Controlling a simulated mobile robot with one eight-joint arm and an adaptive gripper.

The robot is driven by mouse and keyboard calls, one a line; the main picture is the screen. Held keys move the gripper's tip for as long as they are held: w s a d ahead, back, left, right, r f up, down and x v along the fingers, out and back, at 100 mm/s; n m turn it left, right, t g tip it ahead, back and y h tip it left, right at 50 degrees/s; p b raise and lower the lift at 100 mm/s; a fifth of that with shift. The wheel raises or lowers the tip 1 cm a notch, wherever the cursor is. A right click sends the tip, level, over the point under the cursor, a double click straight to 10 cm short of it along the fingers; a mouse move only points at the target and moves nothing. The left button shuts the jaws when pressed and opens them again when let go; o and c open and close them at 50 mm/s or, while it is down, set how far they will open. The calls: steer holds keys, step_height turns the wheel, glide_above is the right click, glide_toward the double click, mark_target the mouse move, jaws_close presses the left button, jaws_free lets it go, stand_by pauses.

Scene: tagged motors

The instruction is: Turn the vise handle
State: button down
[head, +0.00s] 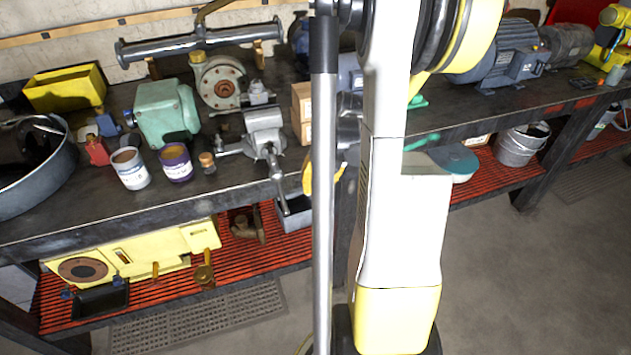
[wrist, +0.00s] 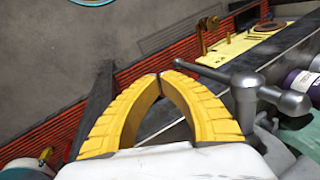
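The grey vise (head: 264,128) is fixed at the front edge of the dark workbench. Its handle (head: 277,182), a bar with rounded ends, hangs slanting down in front of the edge. In the wrist view the handle (wrist: 210,73) runs across the right side, through the round screw head (wrist: 246,95). My gripper (wrist: 160,76) has yellow ribbed fingers whose tips meet with nothing visible between them. One knob of the handle lies just right of the fingertips in that view; I cannot tell whether they touch. In the head view my gripper (head: 308,180) is right of the handle, mostly hidden by my arm.
The bench (head: 80,208) carries a green motor housing (head: 164,112), a white can (head: 130,168), a purple can (head: 176,163) and cardboard boxes (head: 301,108) near the vise. A lower shelf with red slats (head: 235,262) holds yellow machine parts (head: 140,252). Open floor (head: 520,270) lies at right.

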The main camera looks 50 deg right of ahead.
steer(key=shift+w+a+f+b, duration=0.45)
steer(key=shift+w+a+f, duration=0.2)
steer(key=shift+w+a, duration=0.25)
steer(key=shift+w+a+f+b, duration=0.4)
steer(key=shift+w+a+f, duration=0.25)
steer(key=shift+w+a, duration=0.2)
steer(key=shift+w+a+f, duration=0.15)
steer(key=shift+w+a, duration=0.2)
steer(key=shift+a, duration=0.15)
